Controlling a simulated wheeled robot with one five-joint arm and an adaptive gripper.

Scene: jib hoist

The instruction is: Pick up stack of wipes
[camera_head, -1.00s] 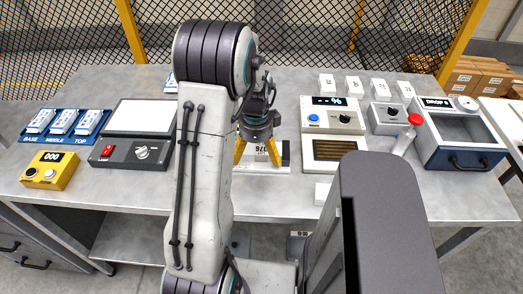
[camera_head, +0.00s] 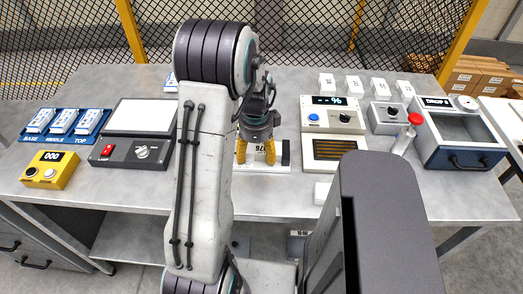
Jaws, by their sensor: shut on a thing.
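My gripper (camera_head: 256,155) has yellow fingers and points down over the near middle of the table. It is shut on a white thing with dark printed digits (camera_head: 260,148), which seems to be the stack of wipes. The fingers stand at its left and right sides. Its lower part and the contact faces are too small to make out. A flat white plate (camera_head: 262,168) lies under and around it. My own arm link hides what lies to the left.
A small black block (camera_head: 285,152) stands just right of my gripper. A grey device (camera_head: 130,152) and yellow box (camera_head: 48,171) are left.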

